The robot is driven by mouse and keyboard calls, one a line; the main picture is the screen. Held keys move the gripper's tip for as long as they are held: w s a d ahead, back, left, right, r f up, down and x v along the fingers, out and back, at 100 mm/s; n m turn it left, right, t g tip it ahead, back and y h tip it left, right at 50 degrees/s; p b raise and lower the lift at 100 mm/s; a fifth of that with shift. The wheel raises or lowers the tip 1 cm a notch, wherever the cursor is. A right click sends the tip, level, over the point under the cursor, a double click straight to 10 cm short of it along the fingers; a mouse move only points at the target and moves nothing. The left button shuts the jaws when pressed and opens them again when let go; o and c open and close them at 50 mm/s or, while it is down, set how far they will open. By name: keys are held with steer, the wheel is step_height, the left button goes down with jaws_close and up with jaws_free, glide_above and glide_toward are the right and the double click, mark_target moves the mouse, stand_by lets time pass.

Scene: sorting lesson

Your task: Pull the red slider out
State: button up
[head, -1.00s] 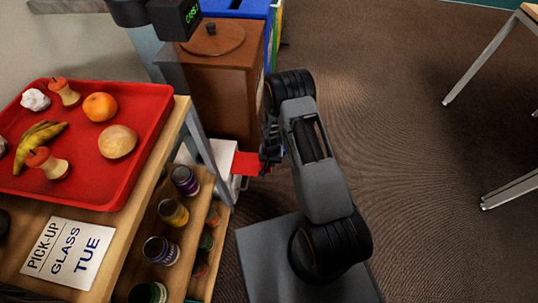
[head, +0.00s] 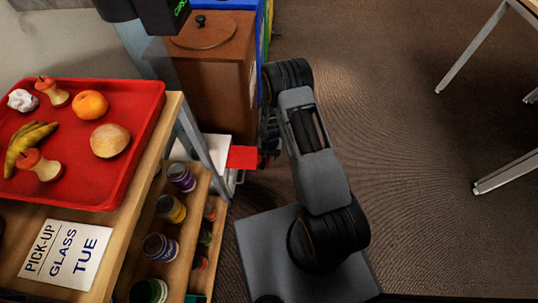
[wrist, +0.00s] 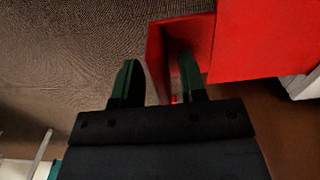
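The red slider (head: 242,157) shows in the head view as a flat red plate beside a white unit, low down past the shelf's end. In the wrist view the slider (wrist: 262,40) fills the upper right, with an upright red lip at its left end. My gripper (wrist: 158,58) has its two dark green fingers apart, on either side of that lip. The right finger is in the recess between lip and plate, the left finger outside. I cannot tell whether either finger touches. In the head view my gripper (head: 268,142) is at the slider's right end, partly hidden by my arm.
A wooden shelf with several jars (head: 160,246) and a red tray (head: 140,158) of food scraps stands at the left. A brown cabinet (head: 222,95) is behind the slider. The carpet (head: 390,130) to the right is clear up to some table legs (head: 470,45).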

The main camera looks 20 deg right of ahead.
step_height(320, 180, up, 14)
steer(key=p, duration=0.4)
steer(key=shift+f+p, duration=0.15)
steer(key=shift+p, duration=0.2)
step_height(320, 180, up, 17)
steer(key=p, duration=0.7)
steer(key=s+r+n+t+p, duration=0.1)
steer(key=s+r+p, duration=0.4)
steer(key=r, duration=0.8)
steer(key=s+r+n+t+p, duration=0.1)
steer(key=s+r+p, duration=0.5)
steer(key=r, duration=0.8)
steer(key=s+r+n+t+p, duration=0.1)
steer(key=s+r+n+p, duration=0.1)
steer(key=s+r+p, duration=0.3)
step_height(320, 180, up, 9)
steer(key=p, duration=0.4)
steer(key=shift+s+r+n+t, duration=0.15)
steer(key=shift+s+n+t, duration=0.15)
steer(key=shift+a, duration=0.1)
steer(key=shift+c, duration=0.2)
